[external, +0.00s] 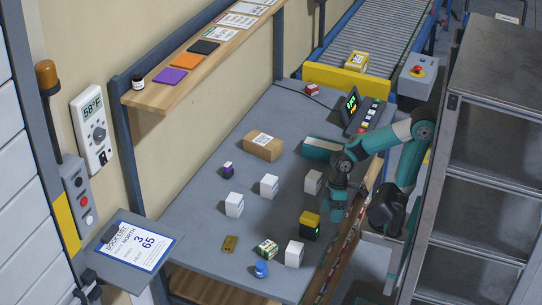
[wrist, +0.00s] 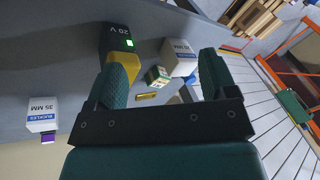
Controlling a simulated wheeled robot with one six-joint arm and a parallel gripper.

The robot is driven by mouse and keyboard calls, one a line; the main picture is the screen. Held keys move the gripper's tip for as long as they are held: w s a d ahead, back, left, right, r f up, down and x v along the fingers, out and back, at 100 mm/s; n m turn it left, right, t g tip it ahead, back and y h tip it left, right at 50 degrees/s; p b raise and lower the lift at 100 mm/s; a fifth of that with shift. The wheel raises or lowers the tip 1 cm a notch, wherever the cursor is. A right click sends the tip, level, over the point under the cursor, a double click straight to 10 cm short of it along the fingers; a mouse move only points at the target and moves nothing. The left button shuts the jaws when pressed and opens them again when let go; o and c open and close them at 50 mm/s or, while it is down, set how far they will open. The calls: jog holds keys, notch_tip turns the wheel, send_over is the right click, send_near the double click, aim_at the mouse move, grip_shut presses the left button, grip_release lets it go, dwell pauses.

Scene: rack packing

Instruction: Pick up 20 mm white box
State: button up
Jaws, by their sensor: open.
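Several white boxes stand on the grey table: one near the front (external: 294,254), one in the middle (external: 269,186), one to the left (external: 234,205) and one beside my arm (external: 313,182). My gripper (external: 345,203) is above the table's right side, apart from the boxes. In the wrist view my gripper (wrist: 164,72) is open and empty. At the left, another white box (wrist: 42,108) reads 35 MM.
A yellow-and-black battery (external: 310,225) marked 20 V stands near my gripper. A green-and-white box (external: 268,249), a blue-capped item (external: 261,269) and a brass plate (external: 230,245) lie near the front. A brown carton (external: 263,146) and a keypad unit (external: 363,112) are further back.

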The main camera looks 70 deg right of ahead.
jog(key=shift+o, duration=0.5)
notch_tip(320, 180, up, 6)
jog(key=n+h+p, duration=0.4)
jog(key=n+p, duration=0.8)
jog(key=p, duration=0.1)
send_over(293, 246)
notch_tip(293, 246, down, 12)
jog(key=shift+s+a+b, duration=0.1)
jog(key=shift+b, duration=0.2)
jog(key=shift+s+f, duration=0.15)
jog(key=shift+f, duration=1.3)
jog(key=shift+s+f, duration=0.1)
jog(key=shift+f, duration=1.35)
jog(key=c, duration=1.1)
jog(key=shift+r, duration=0.15)
